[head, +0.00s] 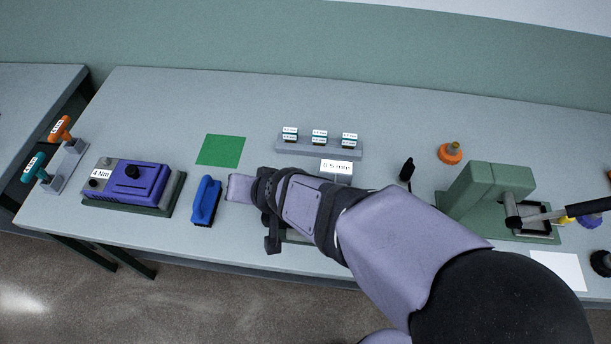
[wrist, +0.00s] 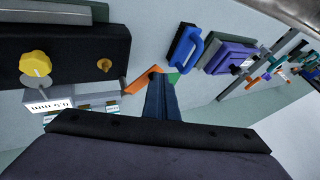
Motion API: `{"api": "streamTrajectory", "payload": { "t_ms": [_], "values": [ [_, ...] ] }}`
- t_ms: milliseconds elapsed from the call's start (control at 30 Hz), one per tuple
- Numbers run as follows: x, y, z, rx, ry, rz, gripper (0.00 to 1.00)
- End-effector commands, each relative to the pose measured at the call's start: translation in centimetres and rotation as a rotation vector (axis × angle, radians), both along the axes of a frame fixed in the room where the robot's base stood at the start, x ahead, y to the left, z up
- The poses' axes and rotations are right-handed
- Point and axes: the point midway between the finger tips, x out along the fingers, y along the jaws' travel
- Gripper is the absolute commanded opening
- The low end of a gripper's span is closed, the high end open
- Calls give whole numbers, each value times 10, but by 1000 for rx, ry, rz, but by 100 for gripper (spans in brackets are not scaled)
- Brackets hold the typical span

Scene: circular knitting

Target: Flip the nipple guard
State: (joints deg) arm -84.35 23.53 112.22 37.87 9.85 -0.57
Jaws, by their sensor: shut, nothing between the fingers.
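My gripper (wrist: 156,76) shows in the wrist view with its fingers together and nothing held. An orange angled piece (wrist: 140,79) lies right beside the fingertips, on their left; it may be the nipple guard, but I cannot be sure, nor tell whether the fingers touch it. A dark block (wrist: 75,55) with a yellow knob (wrist: 35,64) and a small brass-coloured fitting (wrist: 104,65) is left of the fingers. In the head view my arm covers the dark block and the fingertips.
A blue-handled brush (head: 206,200) and a purple 4 Nm device (head: 137,184) stand to the left. A green square (head: 220,150) lies behind them. A grey rack (head: 318,144) of small labelled parts is at the back. A green press (head: 485,195) stands right.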

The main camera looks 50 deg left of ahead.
Motion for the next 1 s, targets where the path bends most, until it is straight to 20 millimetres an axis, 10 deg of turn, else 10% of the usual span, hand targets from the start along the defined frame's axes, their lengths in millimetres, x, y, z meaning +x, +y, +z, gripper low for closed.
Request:
{"api": "streamTrajectory", "payload": {
  "t_ms": [633, 1000],
  "values": [
    [0, -1, 1, 5, -1, -1, 0],
    [-1, -40, -2, 6, 0, -2, 0]
  ]
}}
